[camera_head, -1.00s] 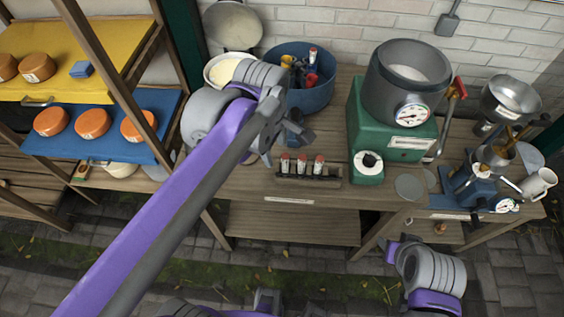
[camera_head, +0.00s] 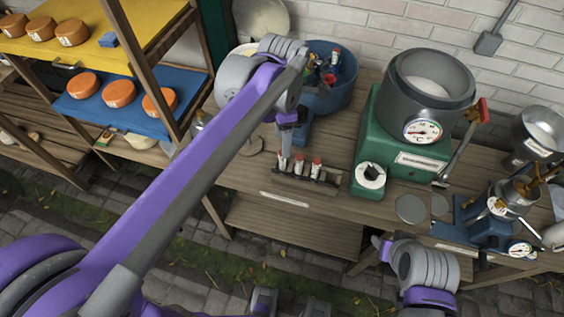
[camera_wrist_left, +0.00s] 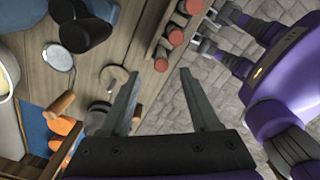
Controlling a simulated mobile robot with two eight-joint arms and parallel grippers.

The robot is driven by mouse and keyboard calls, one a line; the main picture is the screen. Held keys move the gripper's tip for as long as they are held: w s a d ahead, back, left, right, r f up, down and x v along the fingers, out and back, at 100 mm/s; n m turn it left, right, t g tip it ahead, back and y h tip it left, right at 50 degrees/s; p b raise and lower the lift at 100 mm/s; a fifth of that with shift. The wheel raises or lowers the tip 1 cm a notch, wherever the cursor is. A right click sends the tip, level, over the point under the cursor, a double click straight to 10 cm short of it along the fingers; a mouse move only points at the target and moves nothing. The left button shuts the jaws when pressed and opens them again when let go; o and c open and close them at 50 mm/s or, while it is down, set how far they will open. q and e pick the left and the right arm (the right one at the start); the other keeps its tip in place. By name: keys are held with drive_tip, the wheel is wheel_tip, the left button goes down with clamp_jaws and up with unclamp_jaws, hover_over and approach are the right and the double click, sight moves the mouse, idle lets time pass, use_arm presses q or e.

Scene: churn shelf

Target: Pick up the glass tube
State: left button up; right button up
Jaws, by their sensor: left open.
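Several glass tubes with red caps (camera_head: 300,165) stand in a low wooden rack (camera_head: 322,181) near the front edge of the bench. My left gripper (camera_head: 284,148) is at the left end of the rack, its fingers partly hidden behind my arm and hard to separate from the leftmost tube. In the left wrist view, the open left gripper (camera_wrist_left: 159,74) points toward the rack, with the nearest red cap (camera_wrist_left: 161,63) showing between the fingertips. No tube is held. Contact cannot be told. My right gripper cannot be made out.
A green machine with a steel pot (camera_head: 428,90) stands right of the rack. A blue tub (camera_head: 335,95) with tubes and tools stands behind it. A shelf with orange cheeses (camera_head: 117,93) is at left. My right arm (camera_head: 428,268) is in front of the bench.

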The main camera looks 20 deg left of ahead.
sight(283, 163)
use_arm(q)
drive_tip(key=shift+f, duration=3.2)
clamp_jaws()
